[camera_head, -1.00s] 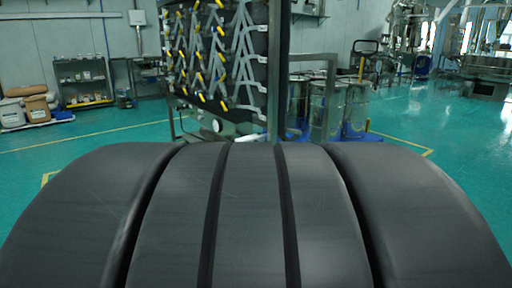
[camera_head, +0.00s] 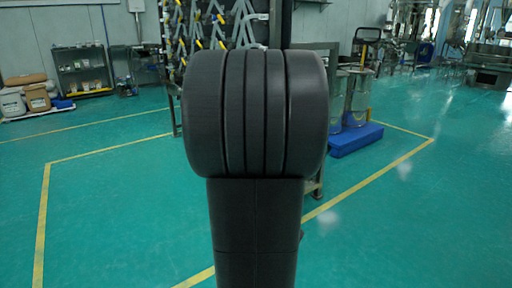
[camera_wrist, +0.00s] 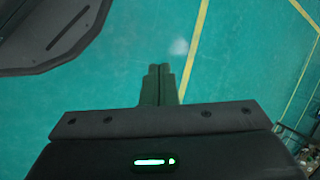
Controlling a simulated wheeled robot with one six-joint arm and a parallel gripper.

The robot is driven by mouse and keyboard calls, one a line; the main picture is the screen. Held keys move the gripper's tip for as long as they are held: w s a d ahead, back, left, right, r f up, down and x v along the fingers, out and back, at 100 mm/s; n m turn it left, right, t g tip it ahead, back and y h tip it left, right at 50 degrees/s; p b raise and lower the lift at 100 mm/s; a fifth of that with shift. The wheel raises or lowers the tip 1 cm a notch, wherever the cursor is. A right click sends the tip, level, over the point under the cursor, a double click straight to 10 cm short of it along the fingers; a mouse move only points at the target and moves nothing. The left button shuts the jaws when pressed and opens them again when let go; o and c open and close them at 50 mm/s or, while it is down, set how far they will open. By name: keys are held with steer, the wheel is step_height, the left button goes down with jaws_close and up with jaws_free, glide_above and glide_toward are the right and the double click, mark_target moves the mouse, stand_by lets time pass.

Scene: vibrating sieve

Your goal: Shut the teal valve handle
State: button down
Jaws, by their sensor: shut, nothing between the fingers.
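My gripper (camera_wrist: 160,70) shows in the wrist view with its two fingers together, shut and empty above the teal floor. No teal valve handle can be made out in either view. In the head view my own dark arm stands in the middle and hides much of the machine frame (camera_head: 283,25) behind it. Grey bars with yellow ends (camera_head: 240,22) show on that frame above my arm.
Metal drums (camera_head: 357,95) stand on a blue pallet (camera_head: 355,138) right of my arm. A shelf (camera_head: 82,70) and sacks (camera_head: 37,97) are at the far left wall. Yellow lines (camera_head: 110,148) mark the floor. The floor at left and right is clear.

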steer(key=w+a+m+t+y, duration=0.1)
steer(key=w+m, duration=0.3)
steer(key=w, duration=0.5)
steer(key=w+a+m+t+p, duration=0.1)
steer(key=w+a+m+t, duration=0.3)
steer(key=w, duration=0.5)
steer(key=w+a+m+t+y+p, duration=0.1)
steer(key=w+a+m+t, duration=0.1)
steer(key=w, duration=0.7)
steer(key=shift+w+a+r+m+t+y, duration=0.2)
steer(key=shift+a+m+t+y, duration=0.15)
steer(key=shift+m, duration=0.55)
